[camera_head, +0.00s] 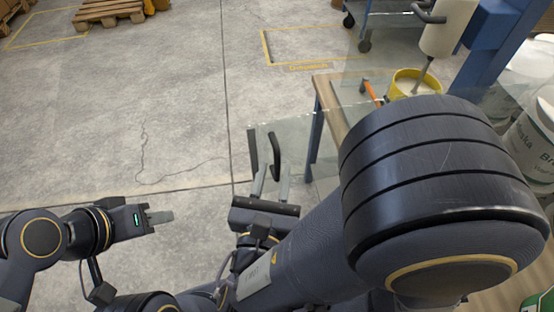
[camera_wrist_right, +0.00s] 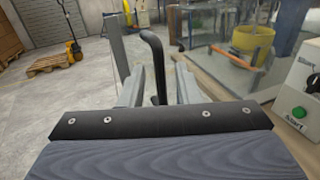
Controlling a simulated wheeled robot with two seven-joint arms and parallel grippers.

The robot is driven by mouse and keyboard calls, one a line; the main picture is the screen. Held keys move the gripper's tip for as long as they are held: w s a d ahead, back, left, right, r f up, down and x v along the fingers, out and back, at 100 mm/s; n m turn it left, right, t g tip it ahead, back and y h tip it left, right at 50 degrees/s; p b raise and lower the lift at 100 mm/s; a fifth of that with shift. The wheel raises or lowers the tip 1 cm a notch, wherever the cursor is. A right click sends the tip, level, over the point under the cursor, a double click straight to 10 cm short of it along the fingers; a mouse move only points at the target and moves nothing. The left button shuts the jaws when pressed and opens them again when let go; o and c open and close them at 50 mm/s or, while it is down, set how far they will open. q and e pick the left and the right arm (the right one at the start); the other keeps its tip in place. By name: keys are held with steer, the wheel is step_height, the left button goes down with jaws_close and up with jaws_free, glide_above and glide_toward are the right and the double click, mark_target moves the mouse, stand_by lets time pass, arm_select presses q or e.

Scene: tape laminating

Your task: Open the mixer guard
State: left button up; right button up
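The mixer guard (camera_head: 300,140) is a clear panel that covers the front of the mixer. Its black bar handle (camera_head: 274,155) stands out at the panel's left end; the handle also shows in the right wrist view (camera_wrist_right: 157,65). My right gripper (camera_head: 270,182) is at the handle. In the right wrist view the fingers (camera_wrist_right: 158,92) are apart, with the handle between them and gaps visible on both sides. My left gripper (camera_head: 160,217) is at the lower left, far from the guard, seen from the side; its opening is hidden.
Behind the guard, a yellow bucket (camera_head: 412,82) sits under the mixer head (camera_head: 447,28) on a wooden-topped table (camera_head: 330,100). A control box with a green start button (camera_wrist_right: 299,112) stands at right. White buckets (camera_head: 535,130) are at far right.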

steer(key=shift+v, duration=1.8)
steer(key=s+d+f+m+g+h+p, duration=0.1)
steer(key=d+m+g+p, duration=0.1)
steer(key=d+m+g, duration=0.7)
steer(key=s+d+f+m+g+p, duration=0.1)
steer(key=d+f+m+g+p, duration=0.1)
steer(key=d+m+g, duration=0.55)
steer(key=d+r+m+t+y+p, duration=0.3)
steer(key=r+m+t+y, duration=0.2)
steer(key=m, duration=1.3)
step_height(320, 180, up, 3)
steer(key=y, duration=0.4)
steer(key=shift+s+d+f, duration=0.15)
steer(key=shift+s+d, duration=0.1)
steer(key=shift+s, duration=0.05)
